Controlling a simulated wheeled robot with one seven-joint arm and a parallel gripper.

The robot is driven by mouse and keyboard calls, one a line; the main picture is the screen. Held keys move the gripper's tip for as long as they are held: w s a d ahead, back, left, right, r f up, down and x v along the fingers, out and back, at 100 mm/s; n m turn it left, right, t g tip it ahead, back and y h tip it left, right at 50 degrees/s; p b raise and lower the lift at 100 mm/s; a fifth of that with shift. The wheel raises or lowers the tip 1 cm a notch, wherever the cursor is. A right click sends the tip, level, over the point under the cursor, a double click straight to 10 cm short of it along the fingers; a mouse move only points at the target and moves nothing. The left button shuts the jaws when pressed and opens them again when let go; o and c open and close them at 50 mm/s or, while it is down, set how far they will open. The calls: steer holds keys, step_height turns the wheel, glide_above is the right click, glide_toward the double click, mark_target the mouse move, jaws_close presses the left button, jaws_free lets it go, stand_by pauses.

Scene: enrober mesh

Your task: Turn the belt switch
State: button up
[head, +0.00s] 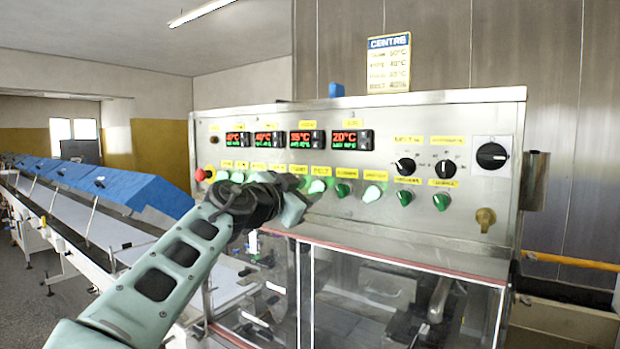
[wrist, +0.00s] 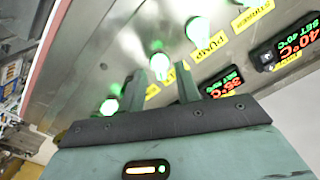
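A row of green switches runs along the lower part of the steel control panel (head: 430,120), each under a yellow label. My gripper (head: 293,205) is at the panel, in front of the row's left-middle part, and hides some switches there. In the wrist view my gripper (wrist: 162,82) is open, with a lit green switch (wrist: 160,66) showing between its fingertips. I cannot tell whether they touch it. Its label (wrist: 184,72) is partly hidden by the right finger. Another lit switch (wrist: 195,28) sits by the PUMP label (wrist: 210,46).
Another lit switch (wrist: 110,105) is beside the left finger. Temperature displays (head: 351,140) sit above the row. A red button (head: 203,175) is at the panel's left end, and black dials (head: 446,169) are at its right. A conveyor with blue covers (head: 120,187) stands left.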

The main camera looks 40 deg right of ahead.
steer(key=shift+x, duration=1.05)
jaws_close()
steer(key=shift+f+n, duration=0.15)
steer(key=shift+n, duration=0.25)
steer(key=shift+f+n+b, duration=0.1)
steer(key=shift+n+b, duration=0.5)
steer(key=shift+b, duration=0.2)
steer(key=n+b, duration=0.2)
steer(key=n, duration=0.1)
steer(key=n+b, duration=0.2)
steer(key=n, duration=0.4)
steer(key=shift+n+b, duration=0.3)
steer(key=shift+n, duration=0.1)
